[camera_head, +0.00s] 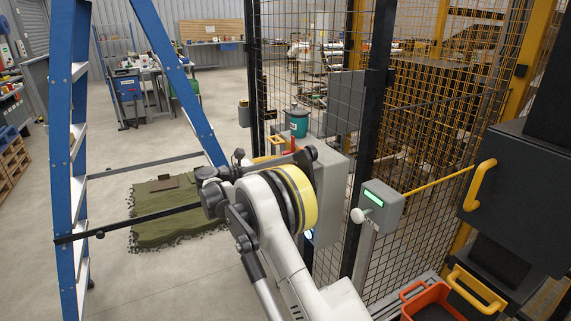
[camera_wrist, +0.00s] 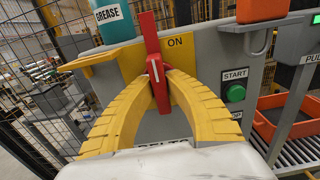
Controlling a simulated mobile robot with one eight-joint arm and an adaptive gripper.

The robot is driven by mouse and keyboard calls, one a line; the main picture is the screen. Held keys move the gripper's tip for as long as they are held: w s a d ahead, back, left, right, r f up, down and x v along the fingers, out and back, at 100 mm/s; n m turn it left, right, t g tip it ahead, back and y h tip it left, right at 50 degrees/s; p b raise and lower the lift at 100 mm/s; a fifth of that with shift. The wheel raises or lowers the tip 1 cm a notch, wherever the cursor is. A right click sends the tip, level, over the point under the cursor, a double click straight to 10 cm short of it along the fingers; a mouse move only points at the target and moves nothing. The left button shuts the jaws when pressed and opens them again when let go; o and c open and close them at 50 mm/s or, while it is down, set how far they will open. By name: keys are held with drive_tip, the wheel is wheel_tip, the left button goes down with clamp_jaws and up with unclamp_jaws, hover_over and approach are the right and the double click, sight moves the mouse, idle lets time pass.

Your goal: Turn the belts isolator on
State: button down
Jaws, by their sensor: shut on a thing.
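The belts isolator has a red handle (camera_wrist: 154,60) on a yellow plate (camera_wrist: 131,62) on the front of a grey control box (camera_wrist: 205,66). The handle stands nearly upright, its top leaning slightly left. The word ON is at its upper right; lettering below, partly hidden by my gripper, seems to read BELTS. My gripper (camera_wrist: 159,80) has its two curved yellow fingers shut on the handle, one on each side. In the head view the red handle (camera_head: 293,144) shows just above my wrist, and my arm hides the fingers and much of the box (camera_head: 334,170).
A green START button (camera_wrist: 235,92) is right of the handle. A teal GREASE tub (camera_wrist: 113,20) and an orange thing (camera_wrist: 262,10) are on top. A blue stepladder (camera_head: 68,150) stands left; mesh fencing (camera_head: 430,120) and a small panel (camera_head: 381,206) are right.

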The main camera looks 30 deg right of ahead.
drive_tip(key=c, duration=1.4)
unclamp_jaws()
drive_tip(key=a, duration=1.2)
drive_tip(key=shift+s, duration=0.2)
